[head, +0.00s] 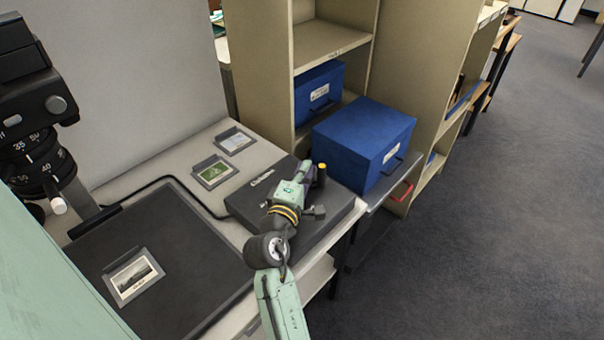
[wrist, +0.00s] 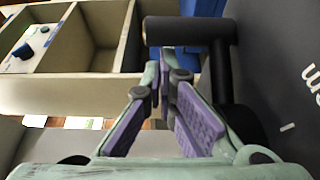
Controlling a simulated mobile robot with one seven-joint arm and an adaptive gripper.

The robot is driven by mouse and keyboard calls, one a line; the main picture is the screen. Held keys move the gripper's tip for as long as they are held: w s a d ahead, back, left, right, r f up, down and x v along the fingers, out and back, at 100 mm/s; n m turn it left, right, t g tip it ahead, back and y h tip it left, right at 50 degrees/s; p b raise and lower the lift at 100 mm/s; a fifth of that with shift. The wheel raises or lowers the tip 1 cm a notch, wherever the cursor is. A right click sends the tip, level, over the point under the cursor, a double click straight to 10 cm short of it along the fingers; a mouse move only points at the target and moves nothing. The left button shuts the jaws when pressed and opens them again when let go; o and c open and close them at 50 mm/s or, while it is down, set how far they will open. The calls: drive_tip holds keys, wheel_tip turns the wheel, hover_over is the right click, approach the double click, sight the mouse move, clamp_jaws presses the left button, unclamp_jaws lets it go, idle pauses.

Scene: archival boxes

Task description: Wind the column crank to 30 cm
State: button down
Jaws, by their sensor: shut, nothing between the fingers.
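My gripper (head: 307,172) is over a dark flat case with pale lettering (head: 248,207) on the worktop. Its purple-padded fingers are shut and empty; they show in the wrist view (wrist: 165,78). A dark upright handle with a yellow end (head: 321,171) stands close beside the fingers. In the wrist view this dark handle (wrist: 188,30) crosses beyond the fingertips, its end tan, joined to a dark arm. I cannot tell contact. A black camera (head: 32,85) is at the left, with a white-tipped knob (head: 58,205) below. No column height reading is legible.
A dark baseboard (head: 185,250) holds a mounted photograph (head: 134,275). Two smaller mounted cards (head: 214,171) lie behind it. A blue box (head: 365,140) stands right of the case, before shelving (head: 425,60). Open carpet (head: 480,230) lies to the right.

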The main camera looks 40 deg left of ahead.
drive_tip(key=shift+s+d+p, duration=0.2)
drive_tip(key=shift+d+p, duration=0.15)
drive_tip(key=shift+d, duration=0.4)
drive_tip(key=shift+s, duration=0.15)
